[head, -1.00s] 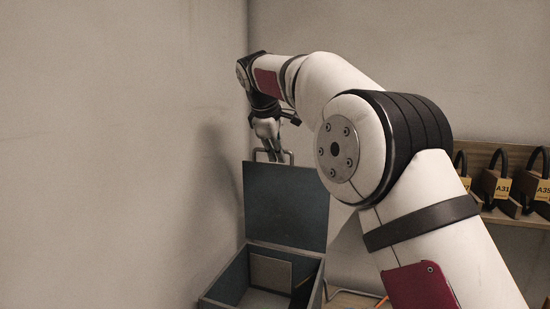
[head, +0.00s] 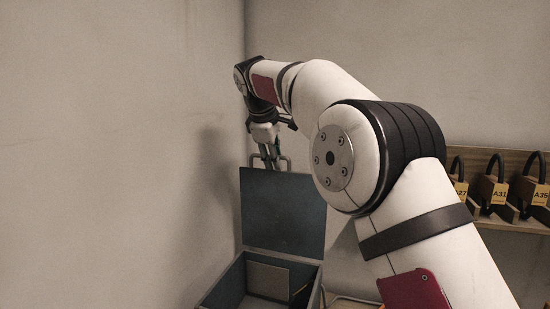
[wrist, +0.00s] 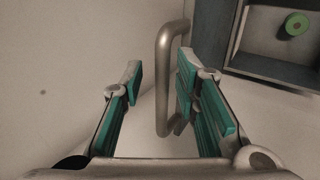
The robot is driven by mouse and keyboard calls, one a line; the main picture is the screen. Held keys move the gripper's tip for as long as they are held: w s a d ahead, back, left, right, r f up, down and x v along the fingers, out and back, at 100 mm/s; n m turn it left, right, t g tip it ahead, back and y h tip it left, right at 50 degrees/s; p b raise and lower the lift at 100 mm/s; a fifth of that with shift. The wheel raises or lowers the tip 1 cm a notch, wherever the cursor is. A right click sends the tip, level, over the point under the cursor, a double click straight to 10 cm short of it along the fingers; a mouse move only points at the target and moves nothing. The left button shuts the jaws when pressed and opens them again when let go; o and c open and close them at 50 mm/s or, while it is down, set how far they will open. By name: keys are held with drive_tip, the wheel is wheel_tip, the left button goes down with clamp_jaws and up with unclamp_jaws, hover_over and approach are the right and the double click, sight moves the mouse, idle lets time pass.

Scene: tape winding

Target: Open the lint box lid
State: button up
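The lint box (head: 225,283) is blue-grey and stands by the corner of the walls. Its lid (head: 282,212) stands upright, and the box's inside shows. A metal handle (head: 286,160) sticks up at the lid's top edge. My gripper (head: 271,161) is at this handle. In the wrist view my gripper (wrist: 158,68) has its teal-padded fingers apart. The handle (wrist: 162,85) lies between them, nearer the right finger, with a clear gap to the left one. Whether the right finger touches it I cannot tell.
A wooden shelf (head: 510,225) at the right holds several padlocks with yellow tags (head: 499,193). A wall (head: 110,150) is close on the left. In the wrist view a green ring (wrist: 296,24) lies in a dark-edged compartment at the upper right.

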drive_tip(key=v, duration=1.1)
drive_tip(key=shift+s+r, duration=0.2)
drive_tip(key=shift+r, duration=0.2)
drive_tip(key=shift+a, duration=0.1)
